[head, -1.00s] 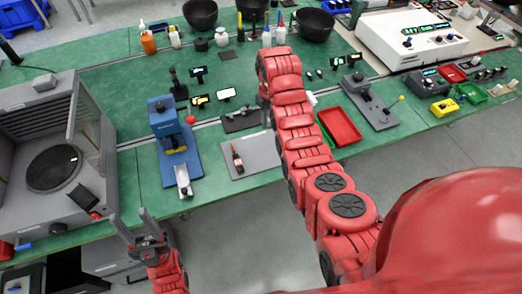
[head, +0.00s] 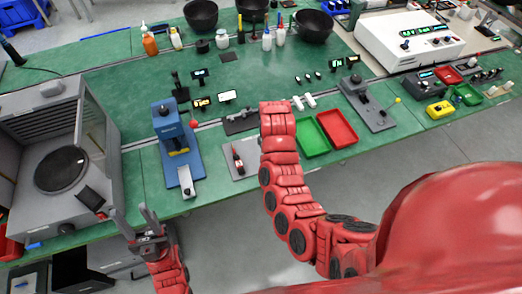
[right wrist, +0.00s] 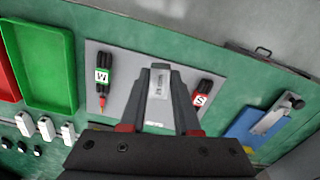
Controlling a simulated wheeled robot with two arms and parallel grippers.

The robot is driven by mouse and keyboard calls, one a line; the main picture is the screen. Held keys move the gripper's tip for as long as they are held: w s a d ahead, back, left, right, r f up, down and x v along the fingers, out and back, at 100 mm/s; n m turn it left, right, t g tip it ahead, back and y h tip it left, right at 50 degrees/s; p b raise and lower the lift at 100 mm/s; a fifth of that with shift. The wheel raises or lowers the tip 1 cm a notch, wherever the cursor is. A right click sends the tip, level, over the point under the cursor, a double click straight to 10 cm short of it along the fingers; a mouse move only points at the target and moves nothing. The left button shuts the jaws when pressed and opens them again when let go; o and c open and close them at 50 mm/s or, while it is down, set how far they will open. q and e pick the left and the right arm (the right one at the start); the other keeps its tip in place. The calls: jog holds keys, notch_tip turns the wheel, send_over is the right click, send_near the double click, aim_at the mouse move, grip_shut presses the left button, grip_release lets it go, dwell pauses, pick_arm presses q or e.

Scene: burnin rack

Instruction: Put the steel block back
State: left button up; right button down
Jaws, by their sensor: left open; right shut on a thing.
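The steel block (right wrist: 158,86) is a small pale metal piece with dark marks. In the right wrist view it sits between the fingers of my right gripper (right wrist: 160,74), which is shut on it. I cannot tell how high the block is above the mat. In the head view my right arm hides this gripper and the block. My left gripper (head: 132,222) is open and empty in front of the bench's near edge.
A green tray (head: 309,138) and a red tray (head: 337,129) lie right of the mat. A blue press (head: 175,140) stands left of it. A grey cabinet (head: 45,105) fills the left end. Small displays (head: 227,96) stand behind. Green bench top shows farther back.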

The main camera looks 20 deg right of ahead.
jog(key=s+a+f+m+p, duration=0.1)
jog(key=s+m+p, duration=0.1)
jog(key=s, duration=0.6)
jog(key=w+b, duration=0.1)
jog(key=w, duration=0.1)
jog(key=w+f+b, duration=0.1)
jog(key=w+b, duration=0.2)
jog(key=w, duration=0.2)
jog(key=shift+f, duration=0.35)
jog(key=w+b, duration=0.6)
jog(key=shift+w+d+f, duration=0.15)
jog(key=shift+w+f, duration=0.05)
jog(key=shift+f, duration=0.1)
jog(key=shift+w+r+p, duration=0.3)
jog(key=shift+w+p, duration=0.1)
jog(key=shift+w, duration=0.65)
jog(key=shift+f+p, duration=0.6)
jog(key=shift+p, duration=0.05)
jog(key=shift+f+p, duration=0.4)
jog(key=shift+f, duration=0.8)
